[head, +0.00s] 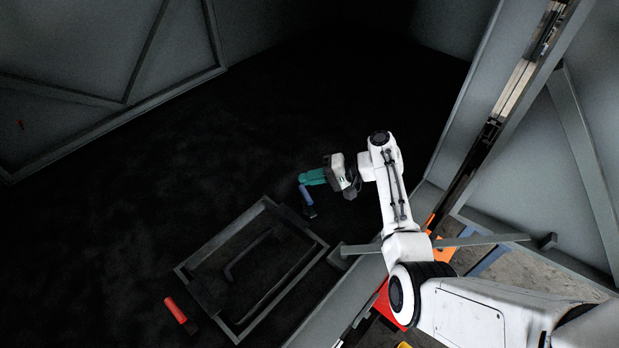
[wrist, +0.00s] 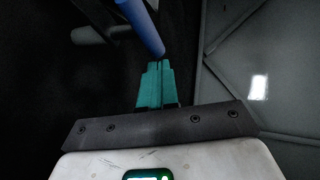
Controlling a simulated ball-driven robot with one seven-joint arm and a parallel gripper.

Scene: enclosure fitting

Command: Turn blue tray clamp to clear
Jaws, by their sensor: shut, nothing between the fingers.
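The blue clamp (head: 306,195) is a short blue bar on a dark base, beyond the upper right corner of a grey rectangular tray frame (head: 187,275). In the wrist view the blue clamp (wrist: 142,25) slants down from the top edge to just ahead of the fingertips. My gripper (head: 302,179) has teal fingers, shut with nothing between them. Its tips are right by the upper end of the blue clamp; I cannot tell whether they touch. The teal fingers also show in the wrist view (wrist: 158,68).
A red clamp (head: 175,310) stands left of the tray frame. A dark bent handle (head: 247,256) lies inside the frame. A grey wall edge (head: 340,312) with a bar runs close on the right, under my arm. Dark open floor lies to the left and behind.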

